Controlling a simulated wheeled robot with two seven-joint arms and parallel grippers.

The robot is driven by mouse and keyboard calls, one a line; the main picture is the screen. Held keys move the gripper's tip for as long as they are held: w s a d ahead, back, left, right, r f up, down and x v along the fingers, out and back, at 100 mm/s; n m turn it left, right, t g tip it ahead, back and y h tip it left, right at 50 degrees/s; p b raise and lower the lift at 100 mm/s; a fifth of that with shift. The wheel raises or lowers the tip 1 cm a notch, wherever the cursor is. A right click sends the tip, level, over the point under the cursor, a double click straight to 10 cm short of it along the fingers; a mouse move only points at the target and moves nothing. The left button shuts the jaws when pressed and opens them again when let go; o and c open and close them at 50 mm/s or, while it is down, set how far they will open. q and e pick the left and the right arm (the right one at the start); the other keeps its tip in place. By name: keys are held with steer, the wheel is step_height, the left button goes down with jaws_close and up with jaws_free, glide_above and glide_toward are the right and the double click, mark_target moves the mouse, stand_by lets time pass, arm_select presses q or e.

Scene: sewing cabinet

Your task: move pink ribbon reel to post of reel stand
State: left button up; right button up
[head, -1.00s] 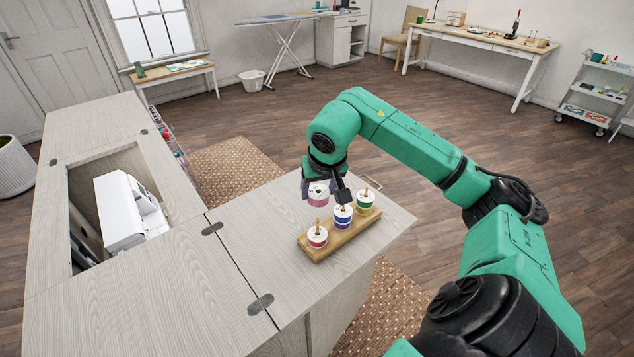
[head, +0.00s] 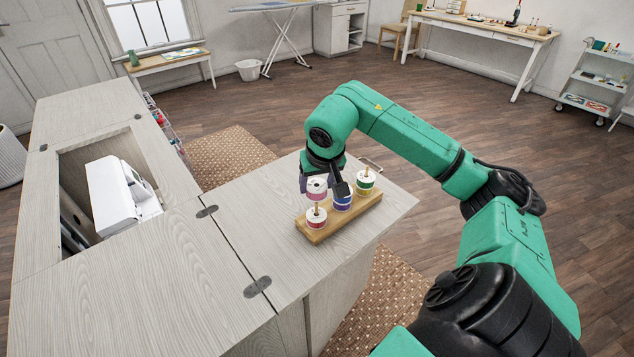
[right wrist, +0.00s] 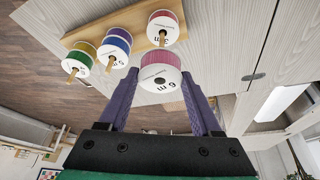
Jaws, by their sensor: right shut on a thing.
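The pink ribbon reel (head: 317,187) is held in my right gripper (head: 326,183), with its white face up. In the right wrist view the same pink reel (right wrist: 160,77) sits between the two purple fingers, which close on its sides. The wooden reel stand (head: 321,235) lies on the cabinet top. Its posts carry a red-pink reel (head: 316,218) at the near left end, a blue-purple reel (head: 342,202) in the middle and a green reel (head: 365,181) at the far right. The held reel appears just above the near-left post, apart from the reel there. My left gripper is out of view.
The pale wood cabinet top (head: 250,215) is clear around the stand. A white sewing machine (head: 122,195) sits in the recess at left. My right fingers are close to the middle reel and hide part of it.

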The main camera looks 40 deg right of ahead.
steer(key=shift+f, duration=0.1)
steer(key=shift+f+b, duration=1.15)
steer(key=shift+f, duration=0.25)
steer(key=o, duration=1.4)
steer(key=p+v, duration=0.2)
steer(key=v, duration=1.2)
steer(key=shift+r, duration=0.3)
